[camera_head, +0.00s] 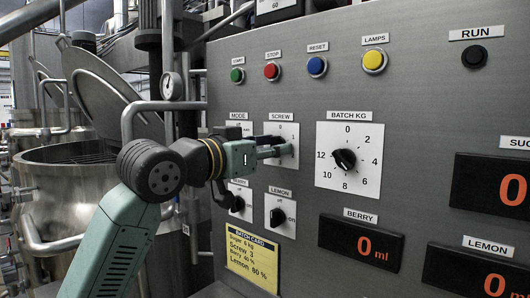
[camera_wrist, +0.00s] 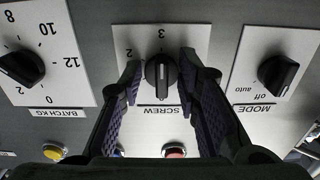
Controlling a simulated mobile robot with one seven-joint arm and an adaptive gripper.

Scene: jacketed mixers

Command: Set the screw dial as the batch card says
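The screw dial's black knob (camera_wrist: 161,72) sits on a white plate labelled SCREW, upside down in the wrist view. Its ridge stands vertical there, in line with the 3 at the top; which end is the pointer I cannot tell clearly. My gripper (camera_wrist: 160,66) is open, one finger on each side of the knob, with a narrow gap visible. In the head view my gripper (camera_head: 281,146) is at the SCREW plate (camera_head: 287,126) and hides most of the knob. The yellow batch card (camera_head: 252,258) reads Screw 3, with lines for sugar, berry and lemon.
The mode knob (camera_wrist: 279,73) is close beside the screw plate, and the batch kg dial (camera_head: 344,159) is on the other side. The lemon knob (camera_head: 278,217) and another knob (camera_head: 237,204) are below. Push buttons (camera_head: 271,71) line the panel above. Steel mixers stand left.

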